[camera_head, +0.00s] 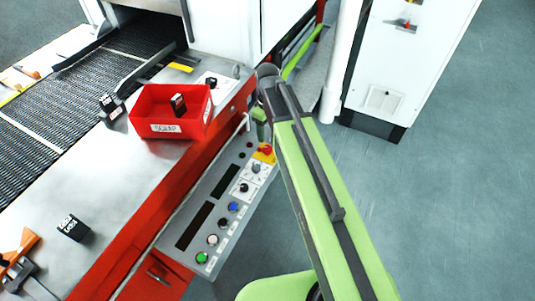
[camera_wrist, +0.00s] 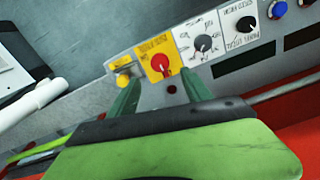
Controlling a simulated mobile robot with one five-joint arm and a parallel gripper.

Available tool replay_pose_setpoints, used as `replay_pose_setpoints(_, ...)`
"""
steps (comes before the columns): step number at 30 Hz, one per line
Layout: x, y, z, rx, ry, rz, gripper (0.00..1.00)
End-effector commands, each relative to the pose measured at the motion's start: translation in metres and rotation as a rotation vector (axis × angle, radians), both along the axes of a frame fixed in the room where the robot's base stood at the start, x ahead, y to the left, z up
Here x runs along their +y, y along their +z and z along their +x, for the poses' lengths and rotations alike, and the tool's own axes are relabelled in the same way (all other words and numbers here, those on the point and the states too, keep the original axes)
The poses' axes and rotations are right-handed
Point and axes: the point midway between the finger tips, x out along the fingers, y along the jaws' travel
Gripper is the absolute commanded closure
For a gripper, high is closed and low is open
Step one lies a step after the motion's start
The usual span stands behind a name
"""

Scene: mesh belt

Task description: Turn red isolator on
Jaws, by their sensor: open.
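A red rotary knob on a yellow plate (camera_wrist: 160,62) sits on the grey control panel in the wrist view; its label is too small to read. In the head view a red knob on yellow (camera_head: 266,150) shows at the panel's far end. My gripper (camera_wrist: 159,77) is open and empty, its two green fingers on either side of the red knob; I cannot tell whether they touch it. In the head view my gripper (camera_head: 260,126) is partly hidden by my arm. A small red handle (camera_head: 407,25) also shows on the white cabinet.
Beside the red knob are a yellow button (camera_wrist: 123,78), a black selector (camera_wrist: 204,43) and another black knob (camera_wrist: 245,24). A red scrap bin (camera_head: 165,128) stands on the metal table by the mesh belt (camera_head: 60,100). Floor to the right is clear.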

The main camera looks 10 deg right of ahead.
Motion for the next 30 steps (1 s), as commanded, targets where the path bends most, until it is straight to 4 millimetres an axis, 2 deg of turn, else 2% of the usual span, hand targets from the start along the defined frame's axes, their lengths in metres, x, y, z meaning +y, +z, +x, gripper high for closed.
replay_pose_setpoints(1, 0.000, -0.022, 0.000, 0.000, 0.000, 0.000, 0.43)
replay_pose_setpoints(9, 0.000, -0.077, 0.000, 0.000, 0.000, 0.000, 0.43)
replay_pose_setpoints(12, 0.000, -0.089, 0.000, 0.000, 0.000, 0.000, 0.43)
replay_pose_setpoints(22, 0.000, -0.090, 0.000, 0.000, 0.000, 0.000, 0.43)
replay_pose_setpoints(30, 0.000, -0.090, 0.000, 0.000, 0.000, 0.000, 0.77)
